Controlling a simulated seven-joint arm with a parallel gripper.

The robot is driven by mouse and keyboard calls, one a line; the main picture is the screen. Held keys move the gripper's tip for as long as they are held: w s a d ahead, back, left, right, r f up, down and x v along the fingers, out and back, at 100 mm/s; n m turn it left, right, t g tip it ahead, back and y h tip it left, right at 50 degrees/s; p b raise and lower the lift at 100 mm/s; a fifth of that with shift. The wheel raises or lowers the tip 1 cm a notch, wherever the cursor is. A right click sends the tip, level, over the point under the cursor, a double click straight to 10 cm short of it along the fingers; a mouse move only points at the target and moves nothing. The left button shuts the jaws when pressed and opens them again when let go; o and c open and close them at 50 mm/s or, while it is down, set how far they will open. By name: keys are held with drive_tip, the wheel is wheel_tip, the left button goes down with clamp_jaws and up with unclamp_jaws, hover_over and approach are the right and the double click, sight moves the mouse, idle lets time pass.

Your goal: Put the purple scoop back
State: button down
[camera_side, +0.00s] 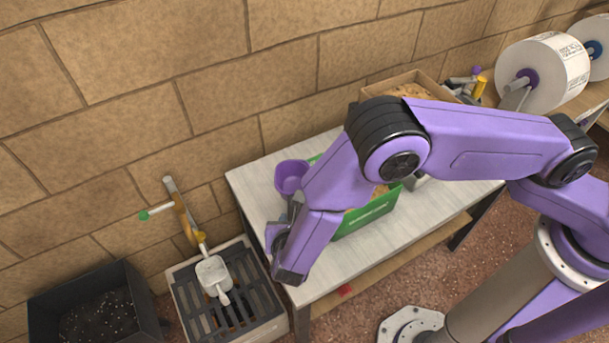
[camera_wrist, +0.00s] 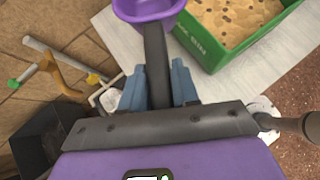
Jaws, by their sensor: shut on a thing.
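The purple scoop has a round purple cup, seen in the side view (camera_side: 290,177) and at the top of the wrist view (camera_wrist: 148,9). Its dark handle runs back from the cup between my fingers. My gripper (camera_wrist: 158,88) is shut on this handle; in the side view my gripper (camera_side: 285,218) is over the table's left end, partly covered by my wrist. The green box also shows in the wrist view (camera_wrist: 203,52), with tan granular material inside.
The pale table (camera_side: 324,275) has free room at its front left. A cardboard box (camera_side: 405,82) and paper roll (camera_side: 545,75) stand at the back.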

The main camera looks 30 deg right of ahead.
drive_tip(key=shift+s+a+f+n+y, duration=0.2)
drive_tip(key=shift+s+a+f, duration=0.25)
drive_tip(key=shift+s, duration=0.1)
drive_tip(key=shift+s+a+f+n+y, duration=0.2)
drive_tip(key=shift+s+a+f, duration=0.2)
drive_tip(key=shift+s, duration=0.15)
drive_tip(key=shift+d+f, duration=0.1)
drive_tip(key=shift+f, duration=5.7)
drive_tip(key=shift+f, duration=0.55)
drive_tip(key=c, duration=0.8)
unclamp_jaws()
drive_tip(key=shift+o, duration=0.2)
drive_tip(key=w+r+v, duration=0.1)
drive_tip(key=v, duration=0.8)
drive_tip(key=shift+w+d+r, duration=0.15)
drive_tip(key=shift+d+r, duration=0.15)
drive_tip(key=shift+r, duration=0.05)
